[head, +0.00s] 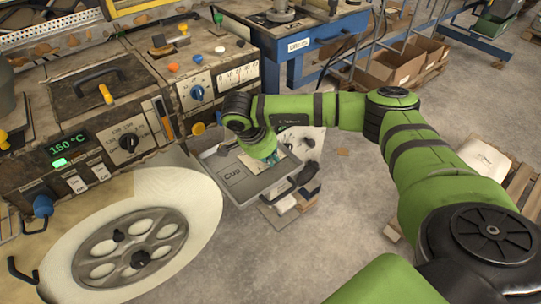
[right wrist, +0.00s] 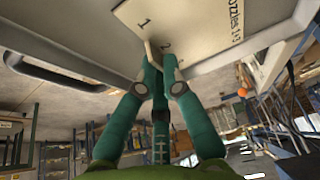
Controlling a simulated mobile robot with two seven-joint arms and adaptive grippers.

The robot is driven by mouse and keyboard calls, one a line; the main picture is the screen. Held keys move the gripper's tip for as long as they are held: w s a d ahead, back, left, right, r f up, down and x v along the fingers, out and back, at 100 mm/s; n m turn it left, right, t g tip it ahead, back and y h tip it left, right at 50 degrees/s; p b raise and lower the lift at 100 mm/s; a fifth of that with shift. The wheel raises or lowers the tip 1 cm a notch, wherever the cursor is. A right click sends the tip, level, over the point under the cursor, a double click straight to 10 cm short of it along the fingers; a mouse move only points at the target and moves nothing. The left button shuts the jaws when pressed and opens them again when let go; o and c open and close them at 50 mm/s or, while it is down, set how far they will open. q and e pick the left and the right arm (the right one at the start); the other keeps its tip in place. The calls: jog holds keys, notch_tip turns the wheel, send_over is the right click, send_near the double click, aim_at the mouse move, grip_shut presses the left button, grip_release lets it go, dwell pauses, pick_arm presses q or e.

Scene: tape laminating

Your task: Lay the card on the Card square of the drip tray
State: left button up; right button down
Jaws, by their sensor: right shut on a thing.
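The cream card (right wrist: 212,28), printed with 1, 2 and "Nozzles 1-3", shows large in the right wrist view. My right gripper (right wrist: 152,62), with teal fingers, is shut on a thin pale edge of it. In the head view my right gripper (head: 272,157) points down at the grey drip tray (head: 243,203), over its right part. The tray's left square reads "Cup". The Card square cannot be made out behind my gripper and wrist. I cannot tell whether the card touches the tray. My left gripper is not in view.
The machine with knobs and a green 150 °C display (head: 70,148) stands left of the tray. A big tape reel (head: 130,245) is at the lower left. A blue bench (head: 305,45) and cardboard boxes (head: 395,65) are behind. The floor in front is clear.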

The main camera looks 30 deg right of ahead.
jog(key=shift+f, duration=0.2)
jog(key=c, duration=1.4)
grip_release()
jog(key=shift+r, duration=0.1)
jog(key=shift+r, duration=0.3)
jog(key=shift+b+v, duration=1.05)
jog(key=shift+v, duration=4.8)
